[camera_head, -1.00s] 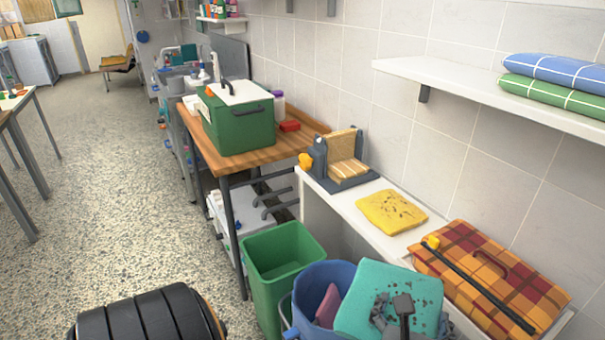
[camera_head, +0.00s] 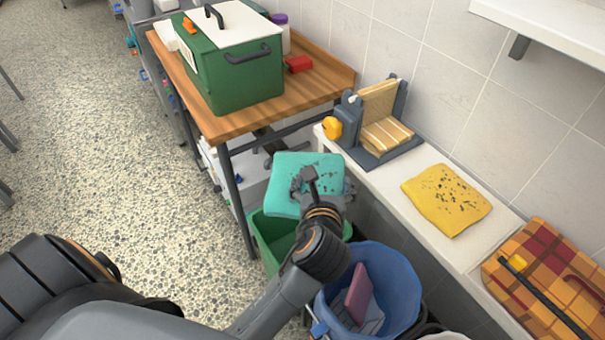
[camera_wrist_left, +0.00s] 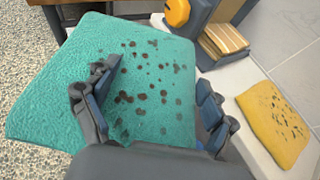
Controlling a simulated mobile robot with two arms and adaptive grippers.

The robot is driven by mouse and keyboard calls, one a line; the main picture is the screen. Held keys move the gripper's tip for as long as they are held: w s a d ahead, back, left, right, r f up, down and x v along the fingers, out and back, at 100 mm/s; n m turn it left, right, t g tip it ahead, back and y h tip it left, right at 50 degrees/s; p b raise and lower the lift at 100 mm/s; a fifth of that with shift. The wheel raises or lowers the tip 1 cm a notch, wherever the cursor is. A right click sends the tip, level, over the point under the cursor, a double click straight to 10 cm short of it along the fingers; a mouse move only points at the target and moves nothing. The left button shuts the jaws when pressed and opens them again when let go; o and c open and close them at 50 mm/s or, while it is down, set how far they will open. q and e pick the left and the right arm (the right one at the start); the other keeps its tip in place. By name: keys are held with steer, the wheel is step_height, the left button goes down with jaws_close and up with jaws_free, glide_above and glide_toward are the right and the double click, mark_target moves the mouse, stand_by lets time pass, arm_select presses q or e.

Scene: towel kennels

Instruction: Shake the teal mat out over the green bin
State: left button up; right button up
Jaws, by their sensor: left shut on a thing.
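The teal mat (camera_head: 290,165) is spotted with dark specks. It is held flat, slightly tilted, above the green bin (camera_head: 268,238), covering part of the bin's opening. My left gripper (camera_head: 310,182) is shut on the mat near its near edge. In the left wrist view the mat (camera_wrist_left: 75,75) fills much of the picture, with many dark specks still on it, and the fingers of my left gripper (camera_wrist_left: 158,105) lie against it. My right gripper is not in view.
A blue bucket (camera_head: 400,292) holding a pinkish item stands beside the bin. A white ledge (camera_head: 395,195) carries a yellow spotted cloth (camera_head: 446,200), a grey holder (camera_head: 398,150) and a plaid case (camera_head: 548,265). A wooden table (camera_head: 215,122) bears a green box (camera_head: 238,80).

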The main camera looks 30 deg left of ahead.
arm_select(q)
steer(key=w+a+f+m+h+b, duration=0.1)
steer(key=w+a+f, duration=0.2)
steer(key=f, duration=0.7)
steer(key=w+a+f+t+b, duration=0.1)
steer(key=w+a+f, duration=0.3)
steer(key=f, duration=0.7)
steer(key=shift+w+a+m+h+b, duration=0.15)
steer(key=shift+w+m+h+b, duration=0.25)
steer(key=shift+w+b, duration=0.6)
steer(key=shift+w, duration=0.25)
